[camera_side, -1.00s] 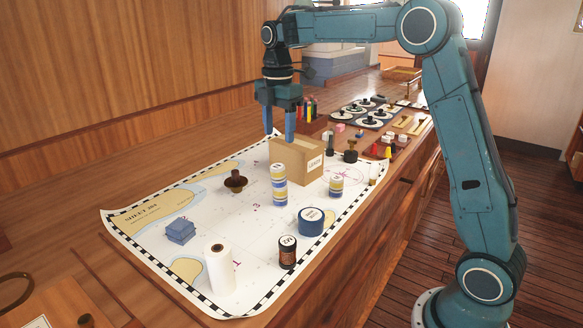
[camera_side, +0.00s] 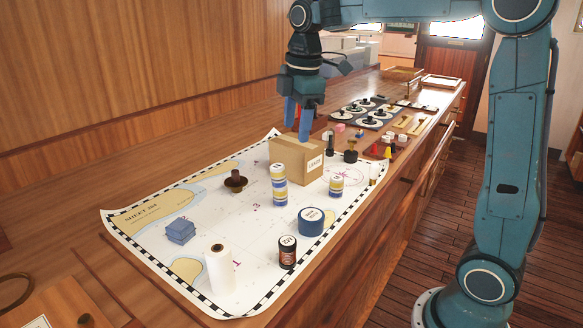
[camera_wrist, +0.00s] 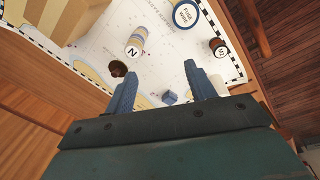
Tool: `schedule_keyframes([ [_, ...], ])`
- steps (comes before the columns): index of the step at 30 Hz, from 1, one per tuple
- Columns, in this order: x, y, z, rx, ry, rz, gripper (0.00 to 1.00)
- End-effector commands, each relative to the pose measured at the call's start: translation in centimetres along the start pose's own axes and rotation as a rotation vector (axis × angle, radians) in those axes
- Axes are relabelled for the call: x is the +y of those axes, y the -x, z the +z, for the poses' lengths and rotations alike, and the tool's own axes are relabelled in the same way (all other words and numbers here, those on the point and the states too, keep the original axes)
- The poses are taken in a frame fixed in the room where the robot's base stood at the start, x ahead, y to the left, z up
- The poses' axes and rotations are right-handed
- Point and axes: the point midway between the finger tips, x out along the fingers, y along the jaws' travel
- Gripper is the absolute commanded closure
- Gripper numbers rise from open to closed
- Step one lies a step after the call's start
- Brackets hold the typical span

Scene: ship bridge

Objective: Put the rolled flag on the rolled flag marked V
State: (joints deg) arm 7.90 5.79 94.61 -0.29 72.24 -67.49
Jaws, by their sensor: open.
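A tall blue, yellow and white banded column (camera_side: 279,186) stands upright on the chart and looks like rolled flags stacked end on end. In the wrist view its top (camera_wrist: 134,48) carries an N. I can make out no V. My gripper (camera_side: 298,135) is open and empty, pointing down above the box, behind both. In the wrist view the open fingers (camera_wrist: 161,70) have nothing held between them.
The cardboard box (camera_side: 308,167) stands close under my gripper.

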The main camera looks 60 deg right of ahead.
Motion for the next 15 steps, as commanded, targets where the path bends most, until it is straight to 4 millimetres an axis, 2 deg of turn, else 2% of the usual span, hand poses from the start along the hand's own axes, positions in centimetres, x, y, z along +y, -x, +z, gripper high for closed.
schedule_keyframes([
  [1, -1.3, 0.6, 0.2, 0.010, -0.046, 0.020, 0.45],
  [6, -5.2, 1.6, 1.0, 0.044, -0.219, 0.068, 0.45],
  [15, -12.2, 1.9, 2.8, 0.131, -0.523, 0.136, 0.45],
])
